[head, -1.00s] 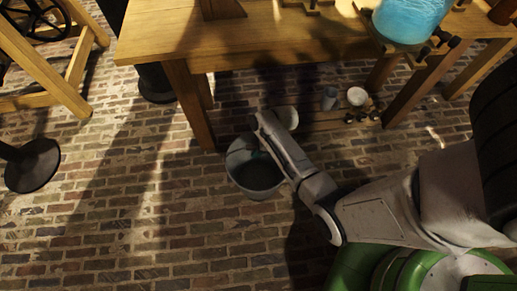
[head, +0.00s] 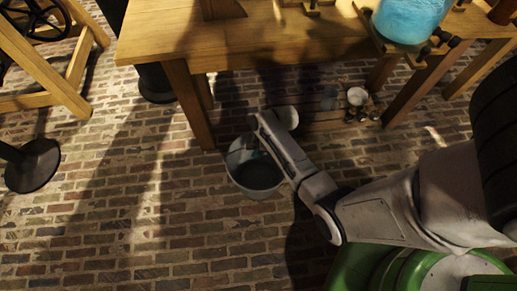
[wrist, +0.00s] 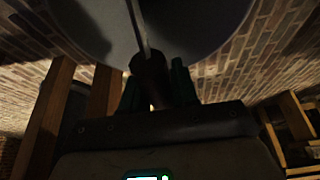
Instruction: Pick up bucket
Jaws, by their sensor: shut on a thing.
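A grey metal bucket (head: 258,178) is at the brick floor in front of the wooden table, seen from above with its mouth up. I cannot tell whether it touches the floor. In the wrist view the bucket (wrist: 205,25) fills the top, with a thin wire handle carrying a dark grip (wrist: 149,68). My gripper (wrist: 156,88) is shut on this handle grip, one dark finger on each side. In the head view my arm's end covers the right rim of the bucket, and the fingers are hidden.
The wooden table (head: 240,40) overhangs just behind the bucket; its near leg (head: 188,105) stands to the left. A whitish vessel (head: 287,117) and a small cup (head: 357,97) are beneath it. Open brick floor (head: 130,225) lies to the left and front.

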